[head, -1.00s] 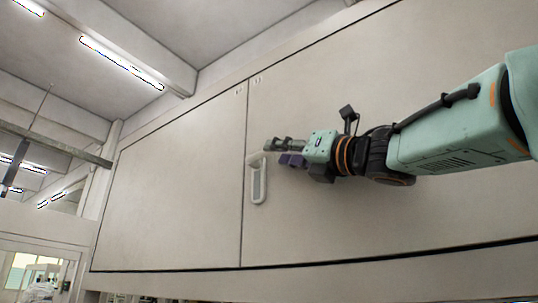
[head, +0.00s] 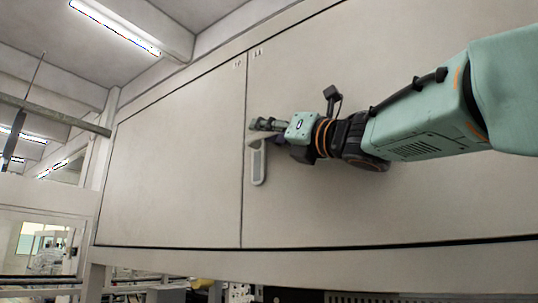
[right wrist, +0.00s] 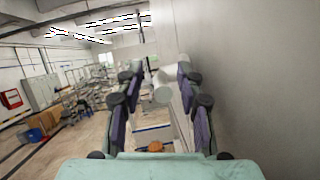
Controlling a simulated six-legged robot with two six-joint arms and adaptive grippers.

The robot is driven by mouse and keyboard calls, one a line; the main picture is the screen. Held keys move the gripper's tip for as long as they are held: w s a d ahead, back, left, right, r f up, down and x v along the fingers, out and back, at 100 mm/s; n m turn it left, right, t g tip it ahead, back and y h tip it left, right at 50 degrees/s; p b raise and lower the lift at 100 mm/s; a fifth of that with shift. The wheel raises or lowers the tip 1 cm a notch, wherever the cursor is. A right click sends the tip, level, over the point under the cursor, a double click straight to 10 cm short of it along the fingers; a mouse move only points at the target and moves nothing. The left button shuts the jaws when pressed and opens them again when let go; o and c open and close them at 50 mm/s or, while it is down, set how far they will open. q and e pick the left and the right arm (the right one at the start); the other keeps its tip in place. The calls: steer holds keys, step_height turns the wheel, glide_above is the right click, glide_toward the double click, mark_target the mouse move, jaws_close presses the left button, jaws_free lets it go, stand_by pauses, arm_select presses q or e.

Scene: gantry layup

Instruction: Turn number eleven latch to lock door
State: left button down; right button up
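A pale, long latch (head: 258,167) with a grey recessed face hangs upright on the right door panel (head: 400,205), just right of the seam. My right gripper (head: 259,125) is at the latch's upper end, its fingers pointing left along the panel. In the right wrist view, a pale cylindrical part (right wrist: 163,92), apparently of the latch, stands between the spread fingers of the right gripper (right wrist: 158,76). A gap shows on its left; contact with the right finger is unclear. My left gripper is in neither view.
The left door panel (head: 170,165) lies flat beside the seam. Small labels at the panel tops are too small to read. The wrist view shows the panel wall (right wrist: 250,90) close on the right and open floor (right wrist: 70,145) at left.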

steer(key=shift+w+d+f, duration=0.1)
steer(key=shift+w, duration=0.05)
steer(key=c, duration=0.4)
jaws_close()
